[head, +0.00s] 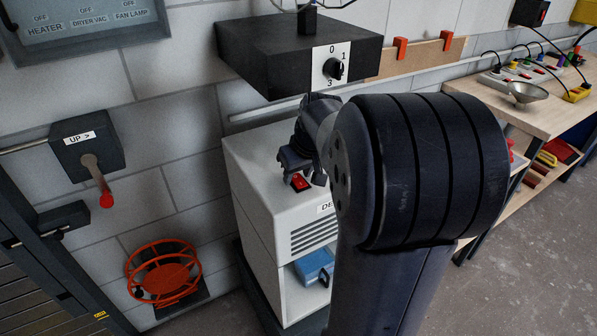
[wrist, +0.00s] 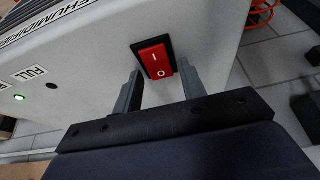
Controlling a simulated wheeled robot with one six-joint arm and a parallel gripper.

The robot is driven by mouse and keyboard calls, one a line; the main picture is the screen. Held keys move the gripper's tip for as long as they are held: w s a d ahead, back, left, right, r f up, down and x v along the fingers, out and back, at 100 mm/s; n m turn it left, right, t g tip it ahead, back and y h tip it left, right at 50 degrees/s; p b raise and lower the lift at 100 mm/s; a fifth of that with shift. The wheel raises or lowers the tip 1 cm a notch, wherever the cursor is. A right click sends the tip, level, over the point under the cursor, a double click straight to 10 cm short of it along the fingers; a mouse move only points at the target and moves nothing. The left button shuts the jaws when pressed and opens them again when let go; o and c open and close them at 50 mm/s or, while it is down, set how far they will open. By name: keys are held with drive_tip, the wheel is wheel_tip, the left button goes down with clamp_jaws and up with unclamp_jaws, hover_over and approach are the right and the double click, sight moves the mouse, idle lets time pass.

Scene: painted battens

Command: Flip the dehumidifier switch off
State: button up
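The dehumidifier (head: 262,165) is a white box cabinet standing against the wall in the head view. Its red rocker switch (head: 300,183) is on its upper part. In the wrist view the switch (wrist: 156,59) sits in a black frame, with "I" at its upper end and "O" at the end closer to my gripper. I cannot tell which end is pressed in. My gripper (wrist: 160,72) is open and empty, with one finger on each side of the switch's lower end. In the head view my gripper (head: 301,160) is partly hidden by my arm.
A black box with a rotary knob (head: 334,68) overhangs the cabinet. A workbench (head: 480,90) is at right.

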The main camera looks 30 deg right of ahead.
drive_tip(key=c, duration=0.8)
drive_tip(key=shift+o, duration=0.2)
drive_tip(key=p, duration=0.2)
drive_tip(key=g+p, duration=0.1)
drive_tip(key=shift+w+r+p, duration=0.2)
drive_tip(key=shift+r+p, duration=0.1)
drive_tip(key=shift+p, duration=0.1)
drive_tip(key=shift+w+f+g+p, duration=0.1)
drive_tip(key=shift+g+p, duration=0.6)
drive_tip(key=shift+p, duration=0.2)
drive_tip(key=shift+w+f+g+p, duration=0.1)
drive_tip(key=shift+f+g+p, duration=0.1)
drive_tip(key=shift+g+p, duration=0.15)
drive_tip(key=o, duration=1)
